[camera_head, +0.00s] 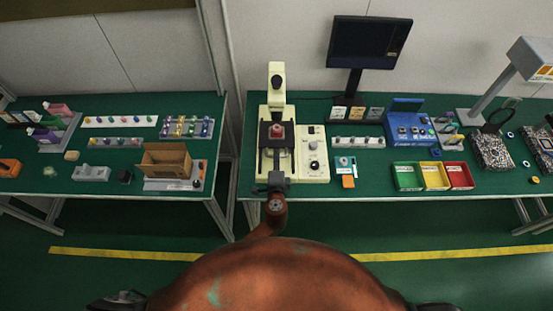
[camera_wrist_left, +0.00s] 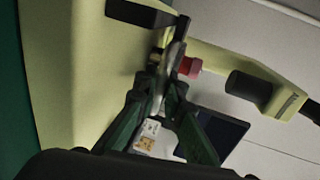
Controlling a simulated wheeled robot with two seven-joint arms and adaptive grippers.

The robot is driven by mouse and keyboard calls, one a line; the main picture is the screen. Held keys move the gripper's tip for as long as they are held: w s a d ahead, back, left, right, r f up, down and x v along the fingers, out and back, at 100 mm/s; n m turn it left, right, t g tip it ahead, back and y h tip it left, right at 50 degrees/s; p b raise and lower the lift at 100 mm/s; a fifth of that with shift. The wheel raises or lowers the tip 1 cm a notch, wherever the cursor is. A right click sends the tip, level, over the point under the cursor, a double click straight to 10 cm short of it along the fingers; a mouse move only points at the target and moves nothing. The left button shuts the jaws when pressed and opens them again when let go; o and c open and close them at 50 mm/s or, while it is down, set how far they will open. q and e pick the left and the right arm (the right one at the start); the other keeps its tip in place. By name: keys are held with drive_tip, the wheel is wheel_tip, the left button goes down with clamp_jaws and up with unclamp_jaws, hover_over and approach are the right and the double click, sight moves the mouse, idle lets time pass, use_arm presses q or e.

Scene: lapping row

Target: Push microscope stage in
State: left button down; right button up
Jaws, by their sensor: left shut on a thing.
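The cream microscope (camera_head: 276,80) stands on the left end of the right-hand green bench. Its dark stage (camera_head: 264,140) carries a small red piece (camera_head: 278,131); a red piece also shows in the left wrist view (camera_wrist_left: 188,67). My left gripper (camera_head: 272,181) is at the front of the microscope, by the bench's front edge. It is shut on a front part of the stage; its fingers (camera_wrist_left: 168,90) hide most of that part in the left wrist view. The microscope body also fills much of that view (camera_wrist_left: 85,80). My right gripper is not in view.
A cream control box (camera_head: 313,165) stands close on the microscope's right. A monitor (camera_head: 368,45) is behind. Green, yellow and red trays (camera_head: 433,187) lie farther right. A cardboard box (camera_head: 166,160) stands on the left bench, across a gap. The floor in front looks clear.

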use_arm(q)
drive_tip(key=c, duration=2)
unclamp_jaws()
drive_tip(key=shift+w, duration=0.2)
drive_tip(key=shift+c, duration=0.2)
drive_tip(key=shift+s, duration=0.1)
drive_tip(key=v, duration=1.2)
